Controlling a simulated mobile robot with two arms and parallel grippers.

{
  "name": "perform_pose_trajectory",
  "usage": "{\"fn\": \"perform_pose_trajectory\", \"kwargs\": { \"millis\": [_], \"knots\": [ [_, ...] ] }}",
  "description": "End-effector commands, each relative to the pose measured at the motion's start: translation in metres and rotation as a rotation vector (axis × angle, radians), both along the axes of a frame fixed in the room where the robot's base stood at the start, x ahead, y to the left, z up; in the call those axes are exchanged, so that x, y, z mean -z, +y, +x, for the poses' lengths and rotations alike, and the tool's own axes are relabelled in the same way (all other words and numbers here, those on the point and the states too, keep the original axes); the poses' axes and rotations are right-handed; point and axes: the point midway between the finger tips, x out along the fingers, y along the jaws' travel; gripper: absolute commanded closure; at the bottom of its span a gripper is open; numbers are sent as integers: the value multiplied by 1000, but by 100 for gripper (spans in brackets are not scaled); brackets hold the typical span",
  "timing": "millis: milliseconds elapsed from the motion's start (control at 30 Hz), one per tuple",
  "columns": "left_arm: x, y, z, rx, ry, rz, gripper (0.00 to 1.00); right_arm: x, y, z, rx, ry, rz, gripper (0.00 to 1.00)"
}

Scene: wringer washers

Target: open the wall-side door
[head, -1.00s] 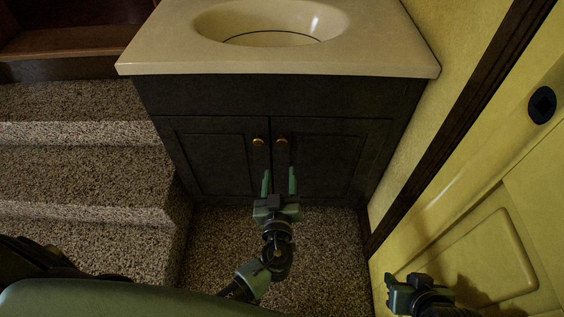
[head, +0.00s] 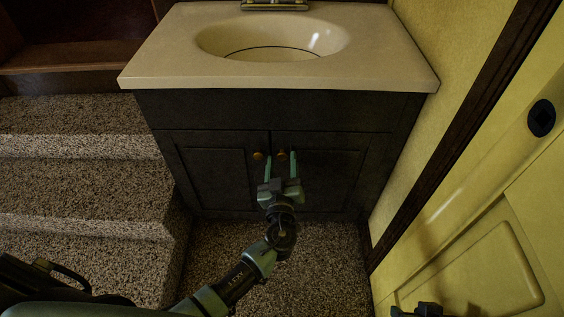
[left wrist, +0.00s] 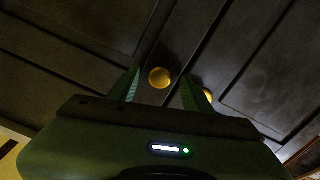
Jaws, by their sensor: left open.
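The wall-side door (head: 325,175) is the dark right-hand cabinet door under the sink, beside the yellow wall, and it is shut. Its round brass knob (head: 281,154) is near its upper left corner. My left gripper (head: 281,158) is open in front of it, with a finger on each side of this knob. In the left wrist view the knob (left wrist: 160,77) shows between the fingers; I cannot tell if they touch it. The other door's knob (head: 258,155) is just left of the fingers. My right gripper (head: 418,310) is mostly cut off at the bottom edge.
The cream sink top (head: 150,72) overhangs the cabinet. Carpeted steps (head: 80,180) stand on the left. The yellow wall (head: 435,60) and a yellow panelled door (head: 490,240) with a dark knob close off the right. Bare carpet (head: 320,255) lies in front of the cabinet.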

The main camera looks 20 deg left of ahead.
Motion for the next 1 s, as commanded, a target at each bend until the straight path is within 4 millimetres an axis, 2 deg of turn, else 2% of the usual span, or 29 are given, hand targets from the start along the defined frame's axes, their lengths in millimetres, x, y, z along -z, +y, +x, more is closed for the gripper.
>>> {"fn": "perform_pose_trajectory", "kwargs": {
  "millis": [33, 200, 233, 1000],
  "knots": [
    [0, 0, 0, 0, 0, 0, 51, 0, 0, 0, 0, 0, 0, 64],
    [0, 0, 0, 0, 0, 0, 98, 0, 0, 0, 0, 0, -1, 64],
    [0, 0, 0, 0, 0, 0, 100, 0, 0, 0, 0, -1, -1, 64],
    [1, 0, -1, 0, 1, 1, 100, 0, 0, 0, 0, -2, 0, 64]
  ]
}}
